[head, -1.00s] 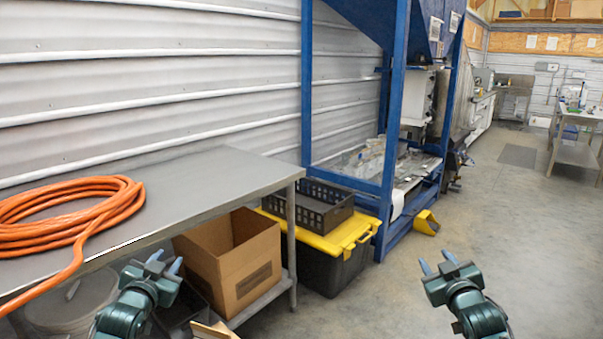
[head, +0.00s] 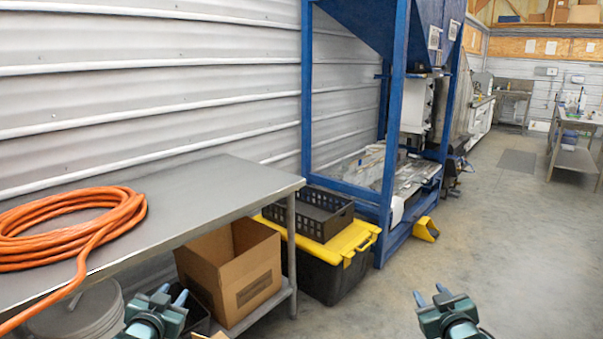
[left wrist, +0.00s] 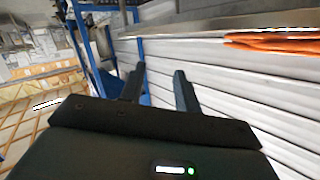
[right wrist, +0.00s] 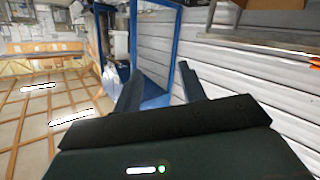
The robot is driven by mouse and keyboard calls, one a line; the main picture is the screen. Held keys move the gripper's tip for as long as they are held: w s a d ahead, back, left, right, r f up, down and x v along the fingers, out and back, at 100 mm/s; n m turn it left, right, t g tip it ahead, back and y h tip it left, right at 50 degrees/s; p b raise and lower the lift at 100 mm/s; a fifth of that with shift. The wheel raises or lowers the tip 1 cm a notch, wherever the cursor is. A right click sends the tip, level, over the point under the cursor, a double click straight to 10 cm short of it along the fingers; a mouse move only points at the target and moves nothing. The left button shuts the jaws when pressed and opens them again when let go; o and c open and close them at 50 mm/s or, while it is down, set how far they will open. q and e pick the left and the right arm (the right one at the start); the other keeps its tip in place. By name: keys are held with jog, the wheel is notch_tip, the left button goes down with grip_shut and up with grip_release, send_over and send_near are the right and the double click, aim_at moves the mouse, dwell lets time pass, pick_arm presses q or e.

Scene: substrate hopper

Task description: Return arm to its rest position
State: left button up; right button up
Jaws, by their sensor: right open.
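My left gripper (head: 172,293) is low in the head view, in front of the cardboard box and beside the table's front edge. Its two fingers stand apart with nothing between them, as the left wrist view (left wrist: 160,70) also shows. My right gripper (head: 430,293) is low at the right of the head view, over bare floor. Its fingers are apart and empty, as in the right wrist view (right wrist: 160,70). Most of both arms is outside the head view.
A grey table (head: 215,185) with a coiled orange hose (head: 75,225) stands at the left. A cardboard box (head: 250,285) is on its lower shelf. A black bin with a yellow lid (head: 340,248) and the blue hopper frame (head: 394,130) stand beyond. The floor (head: 520,240) at right is clear.

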pick_arm(q)
jog(key=s+d+f+g+h, duration=0.1)
jog(key=s+d+f, duration=0.4)
jog(key=s, duration=0.5)
jog(key=s+d+f+g+h, duration=0.1)
jog(key=s+d+f, duration=0.3)
jog(key=s, duration=0.7)
jog(key=s+d+f+g+h, duration=0.1)
jog(key=s+d+f+g, duration=0.2)
jog(key=s, duration=0.8)
jog(key=d+f, duration=0.2)
jog(key=d, duration=0.1)
jog(key=shift+s+f+n, duration=0.15)
jog(key=shift+f+n, duration=0.15)
jog(key=shift+f, duration=0.05)
pick_arm(e)
jog(key=s+a+f+g+y, duration=0.1)
jog(key=s+a+f, duration=0.4)
jog(key=s, duration=0.5)
jog(key=s+a+f+g+y, duration=0.1)
jog(key=s+a+f, duration=0.3)
jog(key=s, duration=0.7)
jog(key=s+a+f+g+y, duration=0.1)
jog(key=s+a+f+g, duration=0.2)
jog(key=s, duration=0.8)
jog(key=a+f, duration=0.2)
jog(key=a, duration=0.1)
jog(key=shift+s+f+m, duration=0.15)
jog(key=shift+f+m, duration=0.15)
